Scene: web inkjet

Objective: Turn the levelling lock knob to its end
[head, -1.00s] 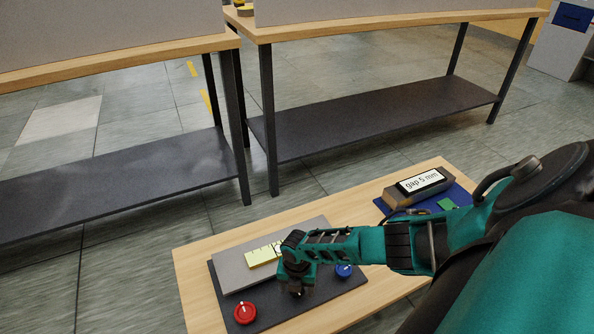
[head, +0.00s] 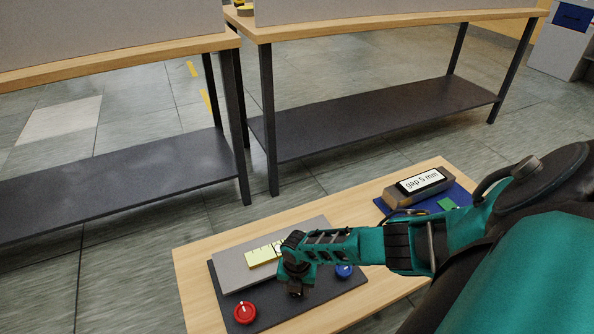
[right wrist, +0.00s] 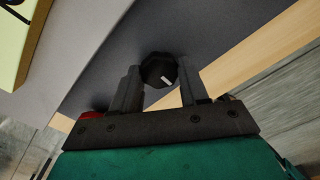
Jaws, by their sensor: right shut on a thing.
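My right gripper (right wrist: 159,82) is shut on this knob, one finger on each side. In the head view my right gripper (head: 296,288) is over the dark base plate (head: 322,296), between a red knob (head: 244,313) and a blue knob (head: 344,270). It hides the held knob there. My left gripper is out of view.
A grey block (head: 232,271) with a yellow scale (head: 263,255) stands behind the knobs on the wooden table (head: 195,300). A display reading "gap 5 mm" (head: 420,181) stands on a blue mat (head: 458,197) at the right. Long benches stand beyond.

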